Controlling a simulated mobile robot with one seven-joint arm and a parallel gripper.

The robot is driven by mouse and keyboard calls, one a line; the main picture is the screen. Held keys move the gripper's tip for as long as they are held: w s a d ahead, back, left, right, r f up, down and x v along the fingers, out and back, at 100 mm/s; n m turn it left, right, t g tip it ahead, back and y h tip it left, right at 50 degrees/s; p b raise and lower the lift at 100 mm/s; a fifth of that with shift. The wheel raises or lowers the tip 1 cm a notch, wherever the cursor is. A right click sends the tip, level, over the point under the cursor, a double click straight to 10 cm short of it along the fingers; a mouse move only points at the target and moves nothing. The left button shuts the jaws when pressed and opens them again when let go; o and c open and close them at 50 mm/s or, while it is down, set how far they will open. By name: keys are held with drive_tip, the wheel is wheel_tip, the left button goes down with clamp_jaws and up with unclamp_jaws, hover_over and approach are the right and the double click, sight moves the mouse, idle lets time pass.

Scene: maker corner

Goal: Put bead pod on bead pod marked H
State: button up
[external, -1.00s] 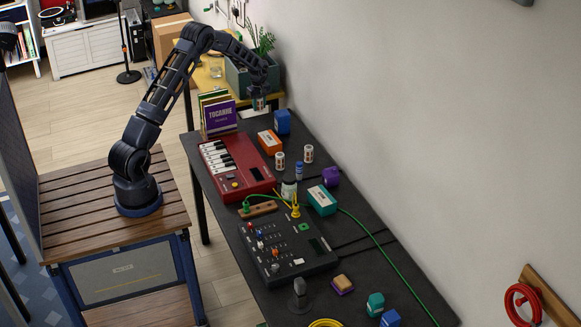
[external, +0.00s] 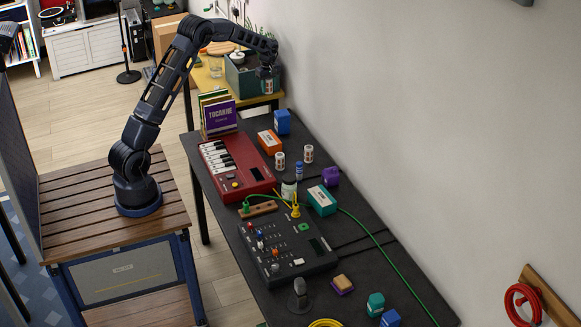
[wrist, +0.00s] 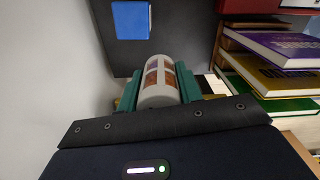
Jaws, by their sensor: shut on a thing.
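My gripper (external: 267,74) is shut on a bead pod (external: 267,87), a small white cylinder with brown-red patches. It holds the pod in the air beyond the far end of the black table. In the wrist view the held pod (wrist: 159,80) sits between the two green finger pads. Two similar bead pods stand upright on the table: one (external: 280,161) right of the red keyboard, the other (external: 308,153) nearer the wall. They are too small for me to read an H on either.
Books (external: 218,115) stand at the table's far left corner, beside the red keyboard (external: 237,165). A blue box (external: 282,122) and an orange box (external: 269,142) stand near the two pods. A green planter (external: 243,78) is beside my gripper. The wall bounds the right.

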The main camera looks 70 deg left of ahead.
drive_tip(key=w+d+r, duration=0.1)
drive_tip(key=w+d, duration=0.1)
drive_tip(key=d, duration=0.5)
drive_tip(key=w+d+r, duration=0.2)
drive_tip(key=w+d, duration=0.1)
drive_tip(key=d, duration=0.3)
wheel_tip(320, 180, up, 3)
drive_tip(key=n, duration=0.1)
hover_over(309, 147)
wheel_tip(309, 147, down, 20)
drive_tip(key=shift+r, duration=0.2)
drive_tip(key=o, duration=1)
drive_tip(key=shift+f, duration=0.1)
